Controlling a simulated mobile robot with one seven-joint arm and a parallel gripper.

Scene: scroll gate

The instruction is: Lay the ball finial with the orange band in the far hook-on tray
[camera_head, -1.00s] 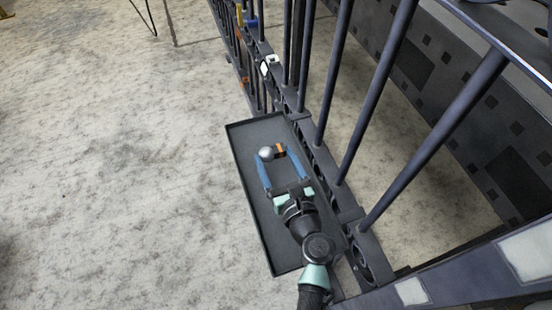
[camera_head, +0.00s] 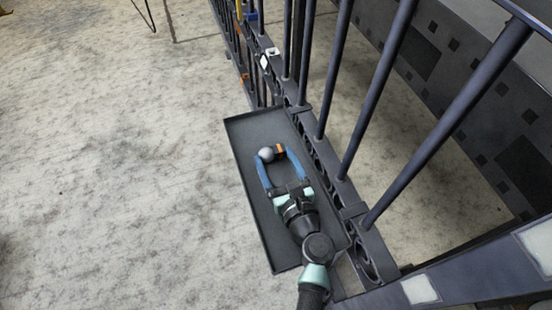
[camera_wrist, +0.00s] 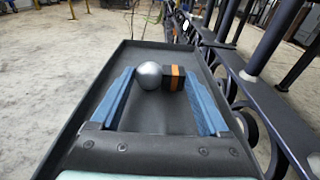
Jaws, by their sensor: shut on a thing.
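The ball finial (camera_head: 266,154) has a silver ball and a dark block end with an orange band (camera_head: 280,150). My gripper (camera_head: 272,152) is shut on it, one blue finger at the ball and the other at the banded end. It also shows in the wrist view, the ball (camera_wrist: 148,75) at left and the banded block (camera_wrist: 174,77) at right. A dark hook-on tray (camera_head: 240,160) lies below my gripper along the gate's lower rail. The finial is over the tray; I cannot tell if it touches the tray floor.
The dark gate with upright bars (camera_head: 370,95) and scrollwork stands close on the tray's right. White and orange pieces (camera_head: 272,52) sit on the rail farther off. The pale floor (camera_head: 110,160) at left is clear.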

